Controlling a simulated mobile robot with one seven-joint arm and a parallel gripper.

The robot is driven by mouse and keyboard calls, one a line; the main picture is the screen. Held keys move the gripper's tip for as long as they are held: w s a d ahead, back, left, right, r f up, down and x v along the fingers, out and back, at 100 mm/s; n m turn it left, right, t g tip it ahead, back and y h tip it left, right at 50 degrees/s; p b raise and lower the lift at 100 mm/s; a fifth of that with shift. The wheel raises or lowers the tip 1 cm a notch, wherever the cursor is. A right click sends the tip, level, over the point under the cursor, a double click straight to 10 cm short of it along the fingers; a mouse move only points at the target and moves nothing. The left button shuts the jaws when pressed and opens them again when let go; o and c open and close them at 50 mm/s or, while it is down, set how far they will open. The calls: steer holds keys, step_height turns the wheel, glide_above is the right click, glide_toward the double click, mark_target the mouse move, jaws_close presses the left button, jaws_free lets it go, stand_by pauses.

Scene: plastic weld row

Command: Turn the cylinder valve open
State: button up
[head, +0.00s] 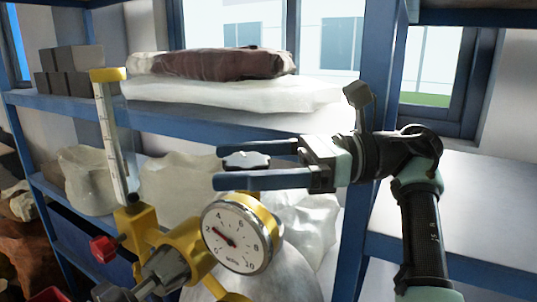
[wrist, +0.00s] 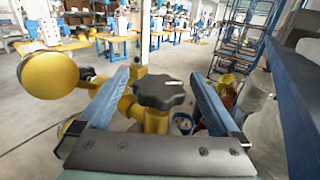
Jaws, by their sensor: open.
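The cylinder valve's black lobed knob (wrist: 159,92) sits on a yellow valve body (wrist: 157,120). In the wrist view the knob lies between the two blue fingers of my gripper (wrist: 160,85), with a gap on each side. In the head view my gripper (head: 220,166) reaches in from the right with its fingers apart. The dark knob (head: 246,160) shows between them. A round white gauge (head: 240,237) on the yellow regulator stands below the fingers. The lower part of the valve is hidden behind the gauge in the head view.
A clear flow tube with a yellow cap (head: 108,75) rises at the left. A red knob (head: 103,249) sits low left. A blue shelf rack (head: 200,125) with white sacks stands behind. A blue upright (head: 365,150) is close behind my gripper.

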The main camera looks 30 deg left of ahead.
steer(key=v, duration=0.1)
steer(key=p+v, duration=0.1)
steer(key=shift+w+d+r, duration=0.25)
steer(key=shift+d, duration=0.05)
steer(key=shift+p+v, duration=0.75)
steer(key=shift+p, duration=0.15)
steer(key=shift+w+d+f+p, duration=0.2)
steer(key=shift+w+d+p, duration=0.15)
steer(key=shift+d, duration=0.15)
